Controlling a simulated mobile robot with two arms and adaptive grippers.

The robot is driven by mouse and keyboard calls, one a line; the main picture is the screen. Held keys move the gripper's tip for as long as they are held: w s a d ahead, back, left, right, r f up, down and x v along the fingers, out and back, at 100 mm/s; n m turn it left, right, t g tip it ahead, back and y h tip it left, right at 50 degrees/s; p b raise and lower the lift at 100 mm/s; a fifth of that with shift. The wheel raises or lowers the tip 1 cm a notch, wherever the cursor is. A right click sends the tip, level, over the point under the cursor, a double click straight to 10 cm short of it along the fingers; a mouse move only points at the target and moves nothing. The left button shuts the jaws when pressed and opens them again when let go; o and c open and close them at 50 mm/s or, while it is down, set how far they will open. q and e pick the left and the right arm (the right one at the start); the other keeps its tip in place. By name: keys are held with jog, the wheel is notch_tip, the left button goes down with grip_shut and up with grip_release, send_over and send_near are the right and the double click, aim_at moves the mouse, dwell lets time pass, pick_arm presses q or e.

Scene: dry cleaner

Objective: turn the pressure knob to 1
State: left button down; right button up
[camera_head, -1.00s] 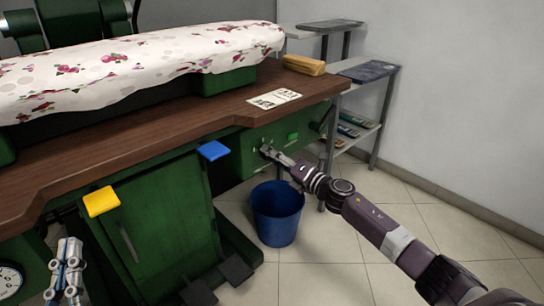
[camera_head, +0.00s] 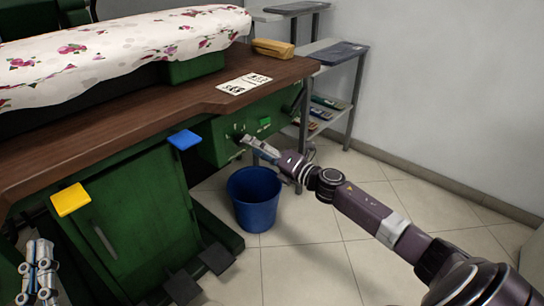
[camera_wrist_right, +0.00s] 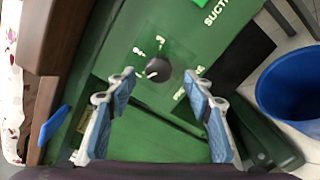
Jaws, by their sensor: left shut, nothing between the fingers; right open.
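The dark round pressure knob (camera_wrist_right: 158,69) sits on the green front panel (camera_wrist_right: 115,45), with small white marks around it. The way its pointer faces is too small to tell. A white label beside it is partly hidden by a finger. My right gripper (camera_wrist_right: 160,84) is open in the right wrist view, its two blue-padded fingers spread with the knob between and a little beyond their tips. In the head view my right gripper (camera_head: 248,140) is close in front of the panel. My left gripper (camera_head: 38,266) is shut and empty at the lower left, away from the panel.
A blue bucket (camera_head: 254,200) stands on the floor below my right arm. A wooden tabletop (camera_head: 180,106) overhangs the panel. A green button (camera_head: 264,122) is right of the gripper. A blue pedal-like plate (camera_head: 184,140) and yellow one (camera_head: 71,199) stick out.

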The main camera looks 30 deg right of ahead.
jog(key=v, duration=0.7)
jog(key=shift+s, duration=0.1)
dwell(0.5)
